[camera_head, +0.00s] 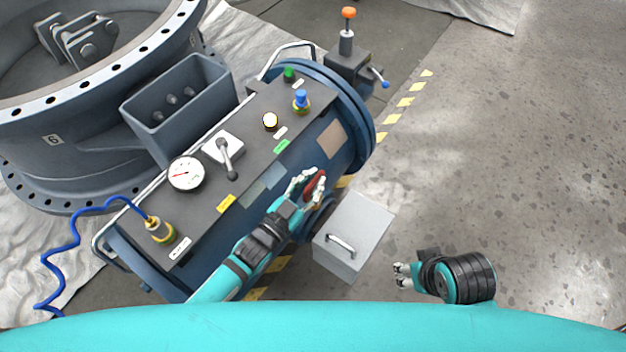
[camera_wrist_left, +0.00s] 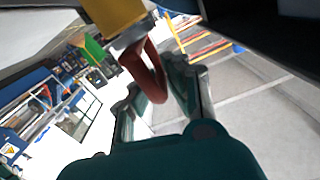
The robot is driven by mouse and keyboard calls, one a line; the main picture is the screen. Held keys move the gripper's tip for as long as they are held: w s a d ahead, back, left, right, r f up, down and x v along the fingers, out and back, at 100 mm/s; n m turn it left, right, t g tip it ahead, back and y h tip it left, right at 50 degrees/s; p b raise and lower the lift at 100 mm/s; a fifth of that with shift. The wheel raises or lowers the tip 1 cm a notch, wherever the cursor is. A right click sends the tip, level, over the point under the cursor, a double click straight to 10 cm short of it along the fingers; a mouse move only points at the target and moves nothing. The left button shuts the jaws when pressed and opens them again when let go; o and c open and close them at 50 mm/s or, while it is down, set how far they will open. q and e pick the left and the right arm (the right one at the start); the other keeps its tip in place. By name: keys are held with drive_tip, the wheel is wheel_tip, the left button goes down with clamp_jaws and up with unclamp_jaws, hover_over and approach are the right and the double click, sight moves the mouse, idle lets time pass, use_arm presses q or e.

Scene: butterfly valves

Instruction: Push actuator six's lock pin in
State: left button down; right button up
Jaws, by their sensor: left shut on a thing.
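Actuator six is the blue cylinder with a dark top panel (camera_head: 195,205), beside the large grey valve body marked 6. A red loop handle (camera_head: 316,188), which looks like the lock pin's, is on the side of the cylinder facing me. In the left wrist view the red loop (camera_wrist_left: 152,75) hangs from a brass-yellow fitting (camera_wrist_left: 113,14). My left gripper (camera_head: 305,186) is shut on the red loop, with fingers on both sides of it. The pin's shaft and how deep it sits are hidden. My right gripper (camera_head: 401,275) is open and empty above the floor at the right.
A grey box with a handle (camera_head: 357,228) stands just right of my left gripper. The panel carries a gauge (camera_head: 186,174), a lever (camera_head: 228,160) and buttons. A blue coiled hose (camera_head: 78,230) runs left. The floor at right is clear.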

use_arm(q)
drive_tip(key=c, duration=1.4)
unclamp_jaws()
drive_tip(key=shift+a+f, duration=0.1)
drive_tip(key=shift+f, duration=0.25)
drive_tip(key=shift+o, duration=0.2)
drive_tip(key=shift+a, duration=0.1)
drive_tip(key=shift+r, duration=0.1)
drive_tip(key=shift+s, duration=0.2)
drive_tip(key=v, duration=1.1)
drive_tip(key=shift+a, duration=0.3)
drive_tip(key=shift+s, duration=0.2)
